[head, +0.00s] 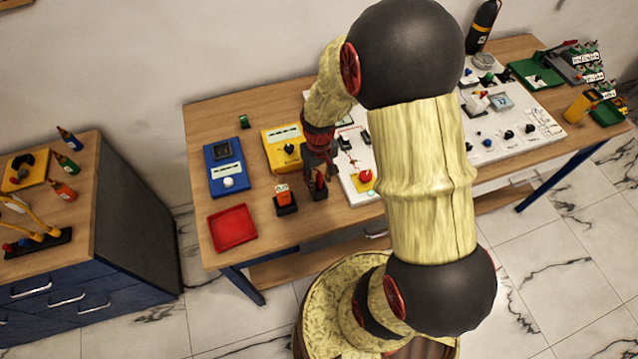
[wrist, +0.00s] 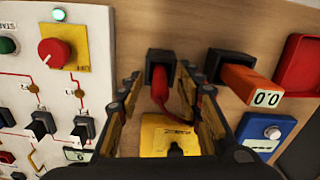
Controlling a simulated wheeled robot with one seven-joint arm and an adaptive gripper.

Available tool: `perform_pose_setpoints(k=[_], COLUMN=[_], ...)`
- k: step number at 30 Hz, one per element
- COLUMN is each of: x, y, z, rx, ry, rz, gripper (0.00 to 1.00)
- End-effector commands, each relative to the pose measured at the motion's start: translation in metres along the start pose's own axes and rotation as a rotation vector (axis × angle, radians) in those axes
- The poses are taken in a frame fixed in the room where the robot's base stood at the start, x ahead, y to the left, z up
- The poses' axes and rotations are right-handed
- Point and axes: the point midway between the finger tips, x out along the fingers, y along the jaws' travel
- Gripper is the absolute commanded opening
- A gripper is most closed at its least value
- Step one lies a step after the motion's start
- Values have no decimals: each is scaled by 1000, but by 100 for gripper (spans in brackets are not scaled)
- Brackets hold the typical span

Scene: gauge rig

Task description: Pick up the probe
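The probe looks to be the red piece (wrist: 159,88) set in a small black holder (wrist: 160,60) on the wooden table. In the head view this holder (head: 319,193) stands near the table's front edge, with the red part partly hidden by my gripper. My gripper (wrist: 158,78) is open, with one finger on each side of the red piece in the wrist view. A gap shows on both sides of it, and I cannot tell exact depth. In the head view my gripper (head: 319,165) is a dark shape just above the holder.
Close beside stands an orange unit (wrist: 248,85) reading 0.0 in a black holder. A white panel (wrist: 75,20) with a red knob (wrist: 54,52) borders the other side. A yellow meter (head: 283,148), blue meter (head: 226,167) and red tray (head: 232,227) are nearby.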

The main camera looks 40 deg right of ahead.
Motion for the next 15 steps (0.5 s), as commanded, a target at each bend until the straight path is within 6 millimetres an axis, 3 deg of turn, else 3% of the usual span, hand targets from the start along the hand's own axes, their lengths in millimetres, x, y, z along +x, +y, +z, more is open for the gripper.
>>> perform_pose_setpoints(k=[7,15], x=[1,1], y=[0,0], z=[0,0], rx=[0,0], ry=[1,0], rz=[0,0], gripper=[36,21])
